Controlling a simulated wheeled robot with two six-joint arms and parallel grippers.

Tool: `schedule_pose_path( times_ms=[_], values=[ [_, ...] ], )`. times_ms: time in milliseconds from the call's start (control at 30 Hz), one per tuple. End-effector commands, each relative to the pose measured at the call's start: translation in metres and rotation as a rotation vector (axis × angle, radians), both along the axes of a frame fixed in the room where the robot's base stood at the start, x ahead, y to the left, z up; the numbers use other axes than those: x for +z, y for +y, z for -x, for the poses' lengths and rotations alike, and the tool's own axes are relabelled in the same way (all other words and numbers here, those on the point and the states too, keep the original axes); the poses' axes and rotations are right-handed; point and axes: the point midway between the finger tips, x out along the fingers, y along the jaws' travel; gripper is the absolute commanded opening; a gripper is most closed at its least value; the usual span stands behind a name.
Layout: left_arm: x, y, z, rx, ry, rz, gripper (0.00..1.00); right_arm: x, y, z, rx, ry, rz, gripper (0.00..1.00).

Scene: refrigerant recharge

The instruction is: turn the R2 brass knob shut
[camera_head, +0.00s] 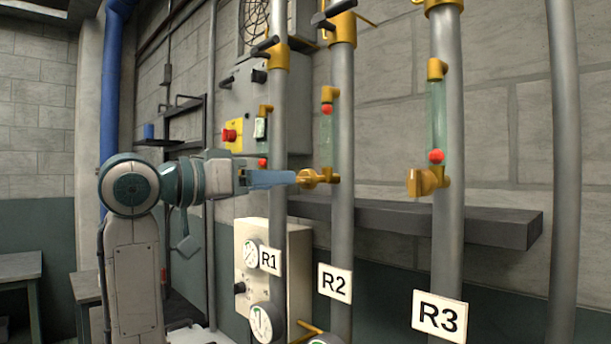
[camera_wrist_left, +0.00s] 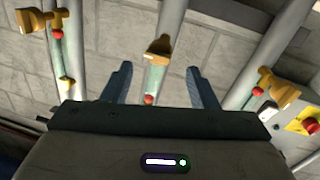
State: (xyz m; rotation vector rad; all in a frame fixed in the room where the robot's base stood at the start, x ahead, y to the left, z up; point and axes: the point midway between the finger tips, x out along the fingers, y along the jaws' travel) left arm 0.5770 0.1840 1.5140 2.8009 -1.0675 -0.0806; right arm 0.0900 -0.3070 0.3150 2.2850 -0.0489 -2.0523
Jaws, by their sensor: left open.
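The R2 brass knob (camera_head: 310,178) sticks out to the left of the R2 pipe, at the lower end of its sight glass. My left gripper (camera_head: 292,178) is level with it, and its blue fingers point at the knob, with the tips close to it. In the left wrist view the R2 knob (camera_wrist_left: 157,49) lies between the lines of the two spread fingers, a little beyond the tips of the gripper (camera_wrist_left: 160,67). The left gripper is open and holds nothing. Whether a finger touches the knob cannot be told. The R2 label (camera_head: 335,283) hangs lower on the pipe.
The R3 brass knob (camera_head: 426,182) is to the right, and the R1 pipe (camera_head: 279,120) stands behind my left fingers in the picture. A grey ledge (camera_head: 490,226) runs behind the pipes. A gauge panel (camera_head: 298,250) is below. The R1 knob (camera_wrist_left: 280,88) shows in the left wrist view.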

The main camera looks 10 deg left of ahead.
Motion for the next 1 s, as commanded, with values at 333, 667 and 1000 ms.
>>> schedule_pose_path(
  times_ms=[333, 667, 1000],
  values=[
    [0.002, -0.040, -0.045, -0.002, 0.004, 0.003, 0.53, 0.021, 0.000, 0.012, -0.001, 0.016, 0.000, 0.36],
    [0.000, -0.049, -0.056, 0.002, 0.001, 0.001, 0.53, 0.025, -0.006, 0.008, 0.001, 0.006, 0.005, 0.36],
    [0.000, -0.049, -0.056, 0.002, 0.001, 0.001, 0.16, 0.025, -0.006, 0.007, 0.001, 0.006, 0.006, 0.36]
  ],
)
